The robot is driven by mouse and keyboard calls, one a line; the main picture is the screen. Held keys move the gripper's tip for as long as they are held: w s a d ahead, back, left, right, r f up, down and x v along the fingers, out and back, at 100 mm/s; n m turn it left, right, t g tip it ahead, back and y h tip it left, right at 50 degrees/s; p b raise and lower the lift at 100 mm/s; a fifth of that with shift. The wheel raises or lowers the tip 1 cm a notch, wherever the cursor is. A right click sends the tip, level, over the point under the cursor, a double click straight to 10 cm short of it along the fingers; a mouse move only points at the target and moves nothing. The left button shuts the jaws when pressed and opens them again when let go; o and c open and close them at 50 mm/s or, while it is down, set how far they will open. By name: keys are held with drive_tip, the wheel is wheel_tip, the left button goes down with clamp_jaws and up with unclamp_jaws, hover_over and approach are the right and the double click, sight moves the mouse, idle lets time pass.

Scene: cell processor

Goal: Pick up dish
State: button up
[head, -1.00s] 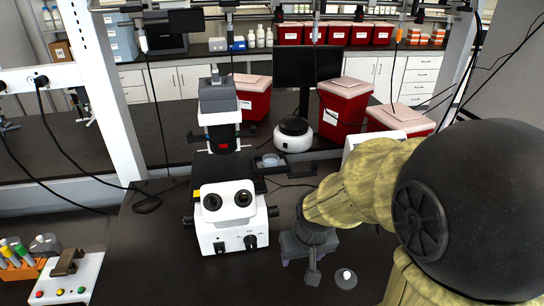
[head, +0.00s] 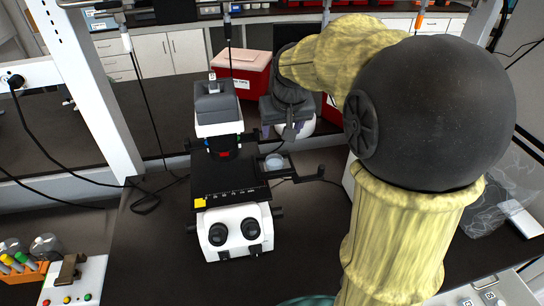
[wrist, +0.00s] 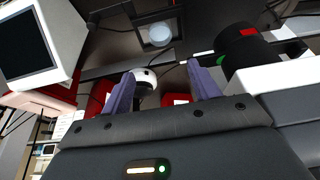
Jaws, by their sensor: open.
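The dish (head: 274,161) is a small round clear dish on a dark holder at the right side of the microscope (head: 234,231). In the wrist view the dish (wrist: 159,35) shows at the top, beyond the fingertips and apart from them. My gripper (head: 287,132) hangs just behind and above the dish in the head view, partly hidden by my wrist. In the wrist view my gripper (wrist: 160,70) has its two purple fingers spread, with nothing held between them.
The microscope body stands close to the left of the dish. Red bins (head: 241,73) and a white round device (head: 303,127) stand behind. A tube rack (head: 22,274) is at the lower left. The dark bench in front right of the microscope looks clear.

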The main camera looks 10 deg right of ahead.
drive_tip(key=p, duration=0.3)
approach(275, 164)
drive_tip(key=shift+x, duration=0.8)
drive_tip(key=shift+d, duration=0.1)
drive_tip(key=shift+p+x, duration=0.85)
drive_tip(key=shift+x, duration=1.8)
drive_tip(key=shift+c, duration=0.2)
drive_tip(key=c, duration=0.7)
